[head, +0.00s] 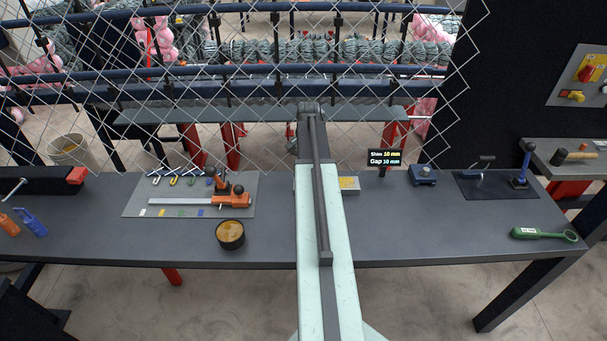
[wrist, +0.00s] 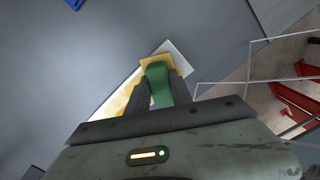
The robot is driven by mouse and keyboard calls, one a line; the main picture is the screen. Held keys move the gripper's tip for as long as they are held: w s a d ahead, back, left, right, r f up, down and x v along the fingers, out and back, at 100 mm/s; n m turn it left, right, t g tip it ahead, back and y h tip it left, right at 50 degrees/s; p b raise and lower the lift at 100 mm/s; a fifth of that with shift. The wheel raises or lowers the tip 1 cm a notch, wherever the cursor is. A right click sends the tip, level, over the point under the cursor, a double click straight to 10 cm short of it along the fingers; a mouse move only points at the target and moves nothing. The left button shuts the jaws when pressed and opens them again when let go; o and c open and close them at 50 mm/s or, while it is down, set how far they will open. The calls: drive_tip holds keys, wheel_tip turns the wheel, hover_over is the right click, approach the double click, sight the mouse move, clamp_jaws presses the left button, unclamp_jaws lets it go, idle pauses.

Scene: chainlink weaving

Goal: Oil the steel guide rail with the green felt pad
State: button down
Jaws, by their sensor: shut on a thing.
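In the wrist view my gripper (wrist: 160,84) is shut on a green piece (wrist: 158,72), which I take for the green felt pad. It is over or against a pale grey block with yellow on top (wrist: 130,88); I cannot tell whether they touch. The block also shows beside my arm in the head view (head: 352,191), near the table's back edge. My arm hides the gripper and pad in the head view. A long steel bar (head: 178,201) with an orange clamp lies on the grey mat at left; I cannot tell whether it is the guide rail.
A round black tin with amber contents (head: 230,235) stands at the table's front. A small display (head: 384,158) and a blue device (head: 423,175) stand right of my arm. A green-handled tool (head: 543,234) lies at the far right. Wire mesh (head: 240,130) hangs behind the table.

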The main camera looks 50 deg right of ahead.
drive_tip(key=shift+s+d, duration=1.95)
drive_tip(key=shift+s, duration=0.25)
drive_tip(key=shift+s+d, duration=1.95)
drive_tip(key=shift+s, duration=0.2)
drive_tip(key=shift+s+d, duration=0.55)
drive_tip(key=shift+s, duration=0.05)
drive_tip(key=shift+s+d, duration=0.95)
drive_tip(key=shift+s, duration=0.15)
wheel_tip(320, 180, up, 7)
drive_tip(key=p, duration=0.7)
drive_tip(key=shift+f, duration=0.1)
